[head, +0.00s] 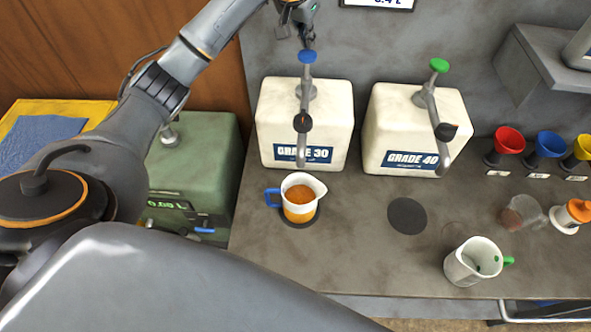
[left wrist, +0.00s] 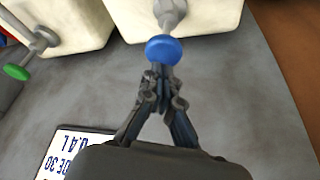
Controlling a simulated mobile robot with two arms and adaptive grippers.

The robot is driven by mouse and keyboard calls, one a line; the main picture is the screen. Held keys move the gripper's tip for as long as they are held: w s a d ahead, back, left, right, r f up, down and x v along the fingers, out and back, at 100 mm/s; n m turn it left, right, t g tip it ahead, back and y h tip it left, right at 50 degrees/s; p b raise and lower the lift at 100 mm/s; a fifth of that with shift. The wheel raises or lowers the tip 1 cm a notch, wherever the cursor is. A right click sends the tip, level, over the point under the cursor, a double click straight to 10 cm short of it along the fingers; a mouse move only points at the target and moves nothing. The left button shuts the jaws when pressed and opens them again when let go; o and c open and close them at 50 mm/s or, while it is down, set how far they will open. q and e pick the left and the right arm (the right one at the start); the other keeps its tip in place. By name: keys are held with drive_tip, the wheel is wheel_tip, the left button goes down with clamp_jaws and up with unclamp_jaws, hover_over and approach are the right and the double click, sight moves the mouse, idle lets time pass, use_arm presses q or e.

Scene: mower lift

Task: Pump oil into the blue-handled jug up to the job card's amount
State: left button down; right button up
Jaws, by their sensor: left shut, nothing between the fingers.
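The blue-handled jug (head: 313,190) stands upright on a dark round pad under the Grade 30 pump's spout, with amber oil in it. The cream Grade 30 container (head: 330,115) carries a pump with a blue knob (head: 307,56). My left gripper (head: 305,35) is shut and empty, its fingertips just above or at the blue knob (left wrist: 163,49); I cannot tell whether they touch. The job card (head: 378,3) is cut off at the top; in the left wrist view the card (left wrist: 75,150) shows upside down, reading 0.4 L. My right gripper is out of view.
The Grade 40 container (head: 405,120) with a green-knobbed pump (head: 439,65) stands to the right, an empty pad (head: 407,216) before it. A green-handled jug (head: 470,265), coloured funnels (head: 509,140) and a tipped clear cup (head: 523,213) are further right. A green machine (head: 190,170) stands left.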

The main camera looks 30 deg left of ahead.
use_arm(q)
wheel_tip(320, 180, up, 6)
idle(0.6)
idle(0.5)
